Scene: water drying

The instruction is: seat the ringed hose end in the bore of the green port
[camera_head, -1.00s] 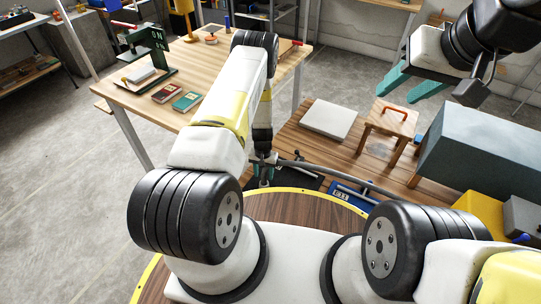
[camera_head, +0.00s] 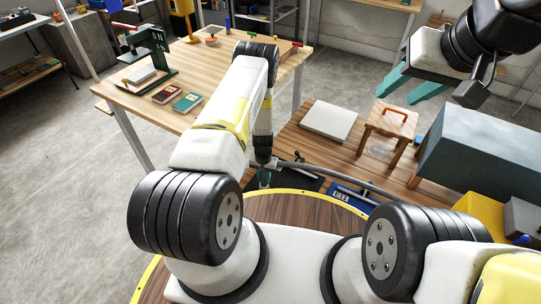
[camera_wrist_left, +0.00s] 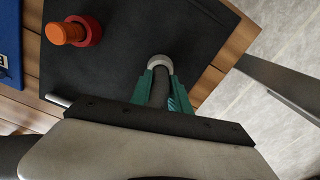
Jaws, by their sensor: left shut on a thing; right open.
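My left gripper (camera_wrist_left: 161,92) is shut on the dark grey hose (camera_wrist_left: 159,98), just behind the hose's pale ringed end (camera_wrist_left: 160,63). The ringed end sticks out past the fingertips, over a black mat (camera_wrist_left: 110,60). In the head view my left gripper (camera_head: 264,178) is small and partly hidden low in the middle, and the hose (camera_head: 335,175) runs from it to the right. I cannot make out a green port with a bore in either view. My right gripper (camera_head: 410,86) is open and empty at the upper right, away from the hose.
An orange-red round piece (camera_wrist_left: 72,31) stands on the mat, left of the ringed end. A blue labelled item (camera_wrist_left: 9,42) lies further left. A white slab (camera_head: 329,120), a wooden stool (camera_head: 391,118) and a grey-blue box (camera_head: 485,150) stand on the wooden platform. A workbench (camera_head: 225,75) stands behind.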

